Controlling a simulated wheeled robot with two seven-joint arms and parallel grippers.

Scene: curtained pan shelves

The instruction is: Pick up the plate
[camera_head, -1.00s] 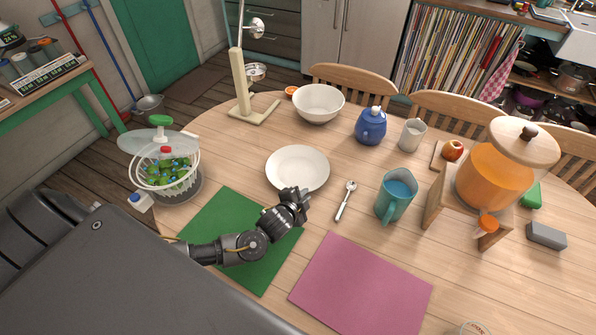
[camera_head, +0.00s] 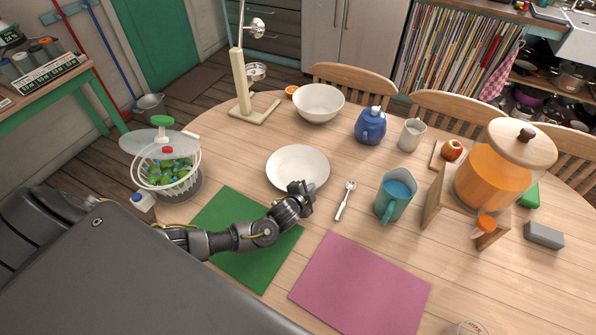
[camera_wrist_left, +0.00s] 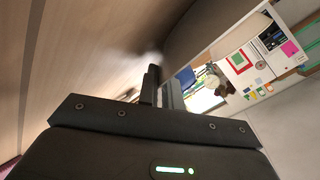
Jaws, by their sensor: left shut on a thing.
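The white plate (camera_head: 296,164) is in the middle of the head view, on the wooden table. My left gripper (camera_head: 305,187) is at the plate's near right rim and is shut on it. The fingers cover that bit of rim, so the exact grip is hidden. I cannot tell whether the plate is lifted off the table. In the left wrist view my fingers (camera_wrist_left: 157,85) are close together, and the plate cannot be made out clearly there. My right gripper is not in view.
A white bowl (camera_head: 318,103) stands behind the plate, and a spoon (camera_head: 345,200) lies to its right. A teal pitcher (camera_head: 395,195), a blue pot (camera_head: 371,126) and a juice dispenser (camera_head: 492,180) stand further right. Green (camera_head: 240,262) and pink (camera_head: 360,287) mats lie in front.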

